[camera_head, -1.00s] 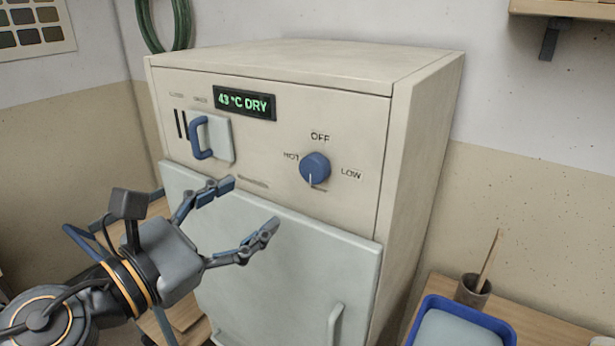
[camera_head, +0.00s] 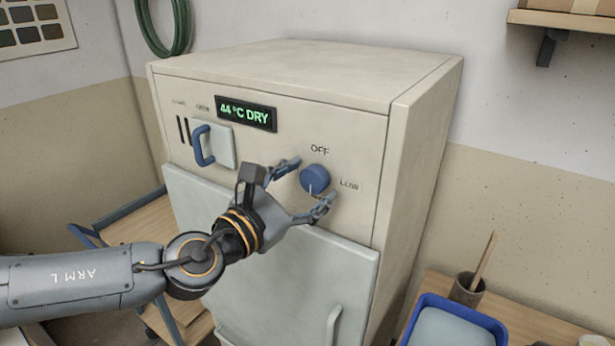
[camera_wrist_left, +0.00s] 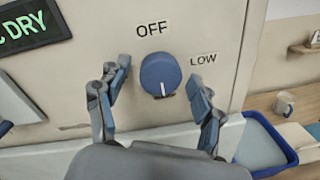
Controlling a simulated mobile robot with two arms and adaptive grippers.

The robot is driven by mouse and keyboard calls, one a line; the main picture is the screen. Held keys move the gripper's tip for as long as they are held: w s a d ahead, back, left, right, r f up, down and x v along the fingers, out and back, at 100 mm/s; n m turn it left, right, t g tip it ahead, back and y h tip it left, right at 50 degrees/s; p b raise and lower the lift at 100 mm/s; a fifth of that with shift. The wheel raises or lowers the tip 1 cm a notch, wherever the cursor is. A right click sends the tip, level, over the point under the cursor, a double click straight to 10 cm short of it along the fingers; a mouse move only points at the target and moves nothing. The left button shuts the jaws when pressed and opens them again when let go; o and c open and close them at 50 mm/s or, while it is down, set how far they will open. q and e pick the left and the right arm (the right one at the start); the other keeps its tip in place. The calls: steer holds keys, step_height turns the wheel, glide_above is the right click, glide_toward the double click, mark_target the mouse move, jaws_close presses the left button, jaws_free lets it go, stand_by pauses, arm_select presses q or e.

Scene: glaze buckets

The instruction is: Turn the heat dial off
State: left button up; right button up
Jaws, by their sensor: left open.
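The heat dial (camera_head: 314,178) is a round blue knob with a white pointer line on the front of a cream cabinet (camera_head: 320,75). The OFF label is above it and LOW is to its right. The pointer line points down, away from OFF. In the left wrist view the dial (camera_wrist_left: 160,74) sits between the two fingers. My left gripper (camera_head: 308,184) is open, its fingers on either side of the dial. The HOT label is hidden behind the gripper. My right gripper is not in view.
A green display (camera_head: 246,113) reads 44 °C DRY. A blue-handled slide (camera_head: 213,145) is left of the dial. A grey door with a handle (camera_head: 333,325) is below. A blue tray (camera_head: 427,303) and a cup with a brush (camera_head: 468,290) stand on a table at right.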

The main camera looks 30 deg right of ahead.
arm_select(q)
steer(key=shift+d, duration=0.15)
steer(key=c, duration=1.1)
steer(key=shift+c, duration=0.2)
steer(key=shift+n, duration=0.3)
